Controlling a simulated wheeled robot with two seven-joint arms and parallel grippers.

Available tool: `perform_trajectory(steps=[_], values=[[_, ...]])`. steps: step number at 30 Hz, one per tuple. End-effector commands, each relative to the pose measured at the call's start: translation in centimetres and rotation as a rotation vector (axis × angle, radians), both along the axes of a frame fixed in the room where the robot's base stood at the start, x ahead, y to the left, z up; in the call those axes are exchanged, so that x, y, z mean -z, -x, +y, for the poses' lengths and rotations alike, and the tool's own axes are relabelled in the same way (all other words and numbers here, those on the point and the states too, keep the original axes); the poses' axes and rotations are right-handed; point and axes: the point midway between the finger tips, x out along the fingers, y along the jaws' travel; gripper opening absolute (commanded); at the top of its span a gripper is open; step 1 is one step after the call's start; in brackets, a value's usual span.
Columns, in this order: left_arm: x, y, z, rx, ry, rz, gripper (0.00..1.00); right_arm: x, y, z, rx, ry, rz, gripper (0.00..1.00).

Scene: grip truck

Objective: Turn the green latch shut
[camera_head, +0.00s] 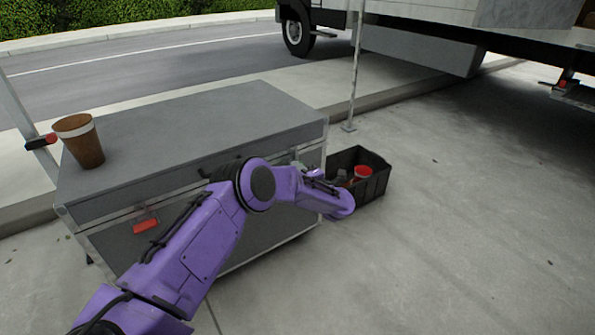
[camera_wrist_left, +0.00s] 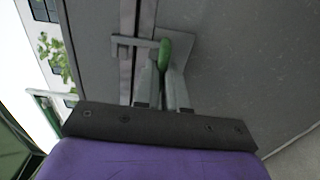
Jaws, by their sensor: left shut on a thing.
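The green latch (camera_wrist_left: 165,52) shows in the left wrist view as a green handle on a grey metal plate at the seam of the grey case. My left gripper (camera_wrist_left: 162,70) has its two fingers closed at the green handle, one on each side. In the head view the grey case (camera_head: 200,130) stands on the pavement with its lid down. My left purple arm reaches across its front to the right end. There the arm hides the green latch. My right gripper is in neither view.
A brown cup (camera_head: 85,146) stands on the lid's left end. A red latch (camera_head: 146,226) is on the case's front left. A black crate (camera_head: 374,187) holding a red-topped item is right of the case. A thin pole (camera_head: 354,75) and a truck (camera_head: 420,48) stand behind. Pavement at right is clear.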

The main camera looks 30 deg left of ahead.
Motion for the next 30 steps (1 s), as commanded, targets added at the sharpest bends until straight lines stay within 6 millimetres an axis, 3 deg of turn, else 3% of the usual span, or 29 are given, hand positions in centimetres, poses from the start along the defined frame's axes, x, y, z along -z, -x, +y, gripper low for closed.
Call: perform_trajectory(steps=[12,15,25,30], values=[[-0.4,-0.1,0.3,-0.002,-0.001,-0.019,0.0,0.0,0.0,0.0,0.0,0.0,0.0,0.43],[-0.4,-0.1,0.3,-0.003,0.0,-0.017,0.36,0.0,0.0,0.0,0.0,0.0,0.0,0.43],[-0.3,0.0,-0.3,0.002,0.002,-0.012,0.36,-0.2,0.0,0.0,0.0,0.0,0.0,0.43],[-0.5,1.2,-3.3,0.004,0.001,-0.011,0.36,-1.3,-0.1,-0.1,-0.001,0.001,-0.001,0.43]])
